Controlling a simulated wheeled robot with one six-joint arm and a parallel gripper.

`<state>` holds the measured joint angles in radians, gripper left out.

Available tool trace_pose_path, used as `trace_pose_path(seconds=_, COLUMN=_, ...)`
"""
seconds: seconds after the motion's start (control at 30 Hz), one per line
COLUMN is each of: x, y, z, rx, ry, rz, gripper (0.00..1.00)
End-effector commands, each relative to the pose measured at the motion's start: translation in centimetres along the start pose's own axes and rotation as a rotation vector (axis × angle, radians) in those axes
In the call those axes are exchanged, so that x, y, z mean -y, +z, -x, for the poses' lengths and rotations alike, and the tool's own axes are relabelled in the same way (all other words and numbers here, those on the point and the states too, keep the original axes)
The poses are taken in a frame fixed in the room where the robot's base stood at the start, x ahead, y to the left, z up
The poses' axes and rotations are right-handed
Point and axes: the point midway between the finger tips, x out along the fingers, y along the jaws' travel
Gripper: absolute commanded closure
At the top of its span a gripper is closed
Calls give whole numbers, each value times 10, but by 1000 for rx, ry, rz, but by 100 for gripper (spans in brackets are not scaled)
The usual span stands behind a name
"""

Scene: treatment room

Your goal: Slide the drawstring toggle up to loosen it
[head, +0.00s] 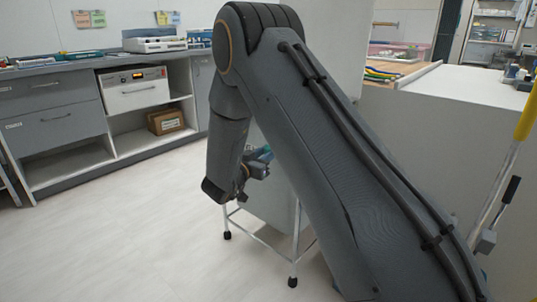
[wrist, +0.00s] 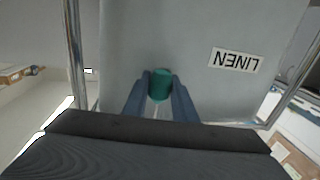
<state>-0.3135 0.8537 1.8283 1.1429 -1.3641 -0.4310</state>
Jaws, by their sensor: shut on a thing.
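The teal drawstring toggle (wrist: 160,84) sits between the two blue-grey fingers of my gripper (wrist: 159,95), which is shut on it. A pale cord shows below the toggle between the fingers. Behind it is the grey linen bag (wrist: 125,45) with a white LINEN label (wrist: 236,60), upside down in the wrist view. In the head view my gripper (head: 255,166) is beside the top of the bag (head: 272,195), with my arm hiding much of it. The toggle cannot be made out clearly there.
The bag hangs in a metal frame (head: 297,222) on black feet. Frame tubes (wrist: 73,50) stand at both sides in the wrist view. A white counter (head: 450,130) is at right, grey cabinets (head: 55,110) at left. The floor (head: 120,240) at left is clear.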

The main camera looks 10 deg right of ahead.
Motion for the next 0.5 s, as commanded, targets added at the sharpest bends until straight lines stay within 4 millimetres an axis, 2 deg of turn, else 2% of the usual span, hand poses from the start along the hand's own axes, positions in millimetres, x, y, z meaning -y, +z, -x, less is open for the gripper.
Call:
trace_pose_path(seconds=0.03, x=-1, y=-5, z=0, rx=-5, ry=4, rz=0, gripper=100)
trace_pose_path(seconds=0.3, x=-1, y=-6, z=-1, rx=-9, ry=5, rz=-2, gripper=100)
trace_pose_path(seconds=0.33, x=-1, y=-6, z=-1, rx=-9, ry=5, rz=-2, gripper=70)
trace_pose_path(seconds=0.4, x=-1, y=-6, z=-1, rx=-8, ry=5, rz=-2, gripper=59)
trace_pose_path(seconds=0.5, x=0, y=-5, z=0, rx=-7, ry=3, rz=-2, gripper=57)
